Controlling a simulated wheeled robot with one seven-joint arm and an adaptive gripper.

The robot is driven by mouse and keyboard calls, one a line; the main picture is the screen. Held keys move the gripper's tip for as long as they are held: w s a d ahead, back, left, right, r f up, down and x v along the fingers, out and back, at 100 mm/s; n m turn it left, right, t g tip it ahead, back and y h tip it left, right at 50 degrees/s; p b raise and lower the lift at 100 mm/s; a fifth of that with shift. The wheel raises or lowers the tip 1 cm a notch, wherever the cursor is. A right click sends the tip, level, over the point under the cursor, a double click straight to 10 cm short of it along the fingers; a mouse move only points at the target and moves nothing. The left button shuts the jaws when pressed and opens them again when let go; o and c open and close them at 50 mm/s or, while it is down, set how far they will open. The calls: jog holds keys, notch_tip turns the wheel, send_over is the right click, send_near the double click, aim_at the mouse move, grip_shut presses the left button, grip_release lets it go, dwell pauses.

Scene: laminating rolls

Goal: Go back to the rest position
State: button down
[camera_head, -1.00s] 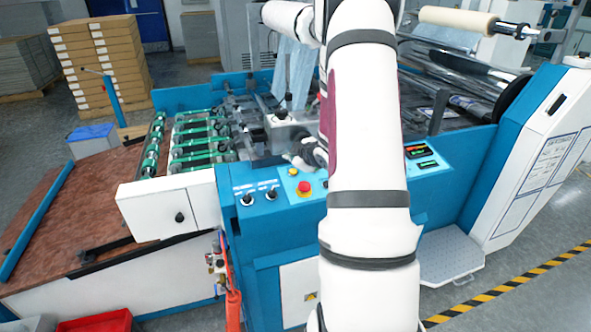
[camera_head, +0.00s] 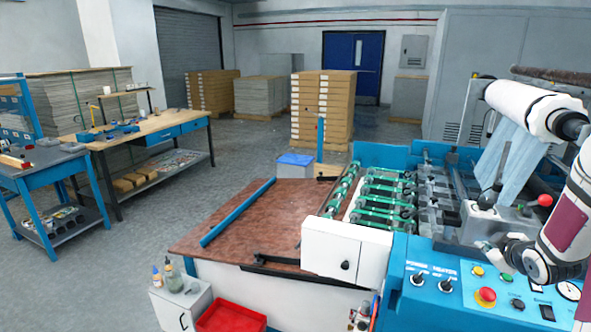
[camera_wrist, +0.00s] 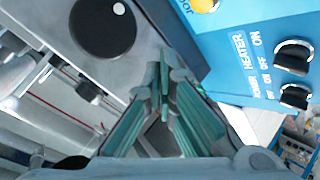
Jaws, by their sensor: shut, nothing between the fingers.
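My gripper (camera_wrist: 165,72) is in the wrist view, its teal-padded fingers closed together at the tips with nothing held. The fingers are over the laminating machine, close to its blue control panel (camera_wrist: 235,50) with a yellow button and heater knobs. In the head view my arm comes in from the right edge, and its wrist end is over the machine beside the panel (camera_head: 450,285); the fingertips are hard to make out there. A black round knob (camera_wrist: 103,27) on a grey metal part lies close to the fingers in the wrist view.
The red emergency button (camera_head: 485,296) and switches are just below my wrist. The machine's green-belted feeder (camera_head: 385,195) lies to its left. A white film roll (camera_head: 535,108) hangs above right.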

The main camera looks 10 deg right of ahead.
jog(key=s+a+r+m+g, duration=0.2)
jog(key=s+a+r+m, duration=0.1)
jog(key=a+r, duration=1.4)
jog(key=s+a+r+m+g+y, duration=0.1)
jog(key=s+a+y, duration=0.1)
jog(key=s+a, duration=0.8)
jog(key=s+a+r+m+g+y, duration=0.1)
jog(key=s+a+r+g+y, duration=0.1)
jog(key=s+a, duration=0.9)
jog(key=shift+a, duration=1.05)
jog(key=shift+r, duration=0.1)
